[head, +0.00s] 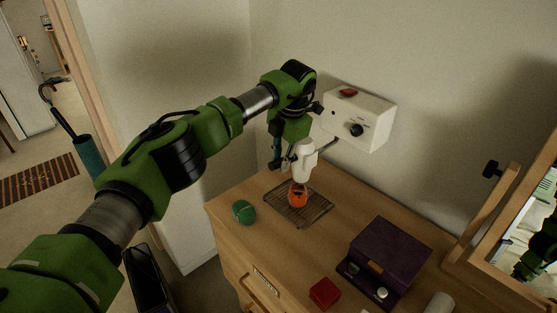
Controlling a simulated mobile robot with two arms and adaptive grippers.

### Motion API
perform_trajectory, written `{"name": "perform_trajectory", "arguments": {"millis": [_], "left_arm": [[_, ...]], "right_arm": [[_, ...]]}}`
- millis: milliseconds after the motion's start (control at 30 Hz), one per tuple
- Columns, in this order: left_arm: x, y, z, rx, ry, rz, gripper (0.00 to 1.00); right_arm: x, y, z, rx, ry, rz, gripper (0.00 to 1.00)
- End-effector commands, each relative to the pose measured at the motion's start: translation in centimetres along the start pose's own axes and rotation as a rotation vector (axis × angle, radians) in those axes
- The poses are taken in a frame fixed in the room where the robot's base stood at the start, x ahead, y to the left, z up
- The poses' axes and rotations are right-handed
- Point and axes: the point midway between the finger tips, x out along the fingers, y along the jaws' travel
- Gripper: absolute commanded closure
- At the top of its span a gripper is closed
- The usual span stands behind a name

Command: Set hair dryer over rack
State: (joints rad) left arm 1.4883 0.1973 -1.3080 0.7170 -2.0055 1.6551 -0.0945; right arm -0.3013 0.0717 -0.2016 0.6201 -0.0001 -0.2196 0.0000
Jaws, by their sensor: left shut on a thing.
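The white hair dryer (305,161) is in my left gripper (287,157), which is shut on it. It is held near upright above the dresser top, below the wall unit. The rack (316,213), a dark slatted rectangle, lies flat on the dresser. An orange piece with a dark mark (298,195) shows just below the dryer, over the rack's back left part. I cannot tell whether it is part of the dryer or a separate thing, or whether it touches the rack. My right gripper is not in view.
A white wall box (359,117) with a dark knob hangs behind the gripper. On the wooden dresser (262,229) are a green ball (244,212) left of the rack, a purple box (391,250), a red box (324,292) and a pale cylinder (438,303). A mirror (535,245) stands right.

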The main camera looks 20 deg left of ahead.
Motion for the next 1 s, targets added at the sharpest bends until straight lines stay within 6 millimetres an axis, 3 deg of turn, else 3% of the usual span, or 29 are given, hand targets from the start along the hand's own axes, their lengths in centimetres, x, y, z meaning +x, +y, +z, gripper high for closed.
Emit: {"name": "perform_trajectory", "arguments": {"millis": [67,100,167,567,667,1000], "left_arm": [[-0.2,0.1,0.2,-0.002,-0.008,0.002,1.0],[-0.2,0.1,0.2,-0.002,-0.008,0.001,0.75],[-0.2,0.1,0.2,-0.001,-0.007,0.001,0.66],[-0.6,0.1,0.1,0.0,-0.005,0.001,0.66],[-1.9,0.1,0.1,0.0,-0.006,0.001,0.66],[-9.0,0.0,0.2,0.001,-0.007,0.002,0.66]], "right_arm": [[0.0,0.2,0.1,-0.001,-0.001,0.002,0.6],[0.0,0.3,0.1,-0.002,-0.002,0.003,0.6],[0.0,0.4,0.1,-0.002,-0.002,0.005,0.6],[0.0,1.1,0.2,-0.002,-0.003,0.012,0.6],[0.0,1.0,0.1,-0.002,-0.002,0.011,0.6],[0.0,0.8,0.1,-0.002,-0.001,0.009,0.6]]}}
